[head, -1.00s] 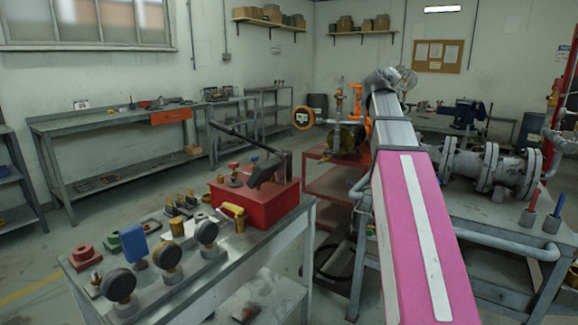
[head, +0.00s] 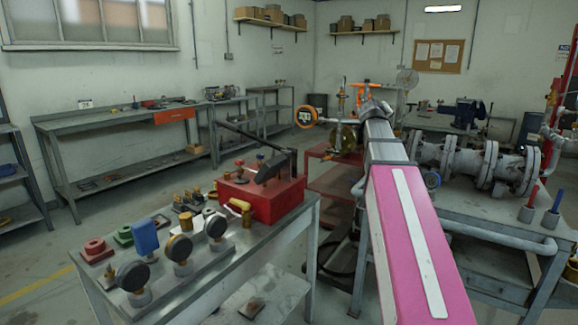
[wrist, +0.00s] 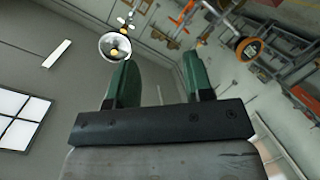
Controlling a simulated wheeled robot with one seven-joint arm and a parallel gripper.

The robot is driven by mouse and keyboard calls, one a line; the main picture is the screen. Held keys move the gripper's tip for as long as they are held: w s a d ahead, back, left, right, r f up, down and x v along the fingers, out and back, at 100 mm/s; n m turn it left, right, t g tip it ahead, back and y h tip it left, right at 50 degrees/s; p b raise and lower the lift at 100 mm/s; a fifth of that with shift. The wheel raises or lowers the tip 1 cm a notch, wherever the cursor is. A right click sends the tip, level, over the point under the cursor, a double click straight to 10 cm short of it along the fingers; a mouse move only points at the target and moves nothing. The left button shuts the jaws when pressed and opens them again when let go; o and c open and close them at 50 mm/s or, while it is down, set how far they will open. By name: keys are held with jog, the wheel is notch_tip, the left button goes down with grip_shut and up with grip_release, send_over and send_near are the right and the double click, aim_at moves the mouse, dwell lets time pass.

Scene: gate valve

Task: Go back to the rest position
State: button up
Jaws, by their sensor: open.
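My gripper (wrist: 158,62) shows in the wrist view with its two green fingers wide apart and nothing between them. In the head view my pink and grey arm reaches forward to the right of centre, and the gripper itself cannot be made out beyond the arm's end. A valve assembly with an orange-rimmed round part (head: 306,116) stands behind a red stand (head: 335,180), left of the arm's end. The orange-rimmed part also shows in the wrist view (wrist: 250,49), apart from the fingers.
A grey bench (head: 285,232) at the left front holds a red box (head: 262,198) with a lever and several gauges. A bench with a large flanged grey pipe (head: 480,165) stands close on the right. Open floor (head: 150,200) lies at the left.

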jog(key=s+a+f+m+g+y, duration=0.1)
jog(key=s+a+f+g+y, duration=0.2)
jog(key=f, duration=1.3)
jog(key=s+a+f+g+y, duration=0.1)
jog(key=s+a+f+g, duration=0.3)
jog(key=f, duration=1.2)
jog(key=s+a+f+g+y, duration=0.2)
jog(key=s+a+f+g, duration=0.1)
jog(key=s+f, duration=0.6)
jog(key=s+a+f+m+g+y, duration=0.1)
jog(key=s+a+f+g+y, duration=0.1)
jog(key=s+a+f, duration=0.4)
jog(key=s+f, duration=0.4)
jog(key=f, duration=0.3)
jog(key=shift+s+f+m+g, duration=0.2)
jog(key=shift+s+m+g, duration=0.1)
jog(key=shift+g, duration=0.1)
jog(key=shift+c, duration=0.9)
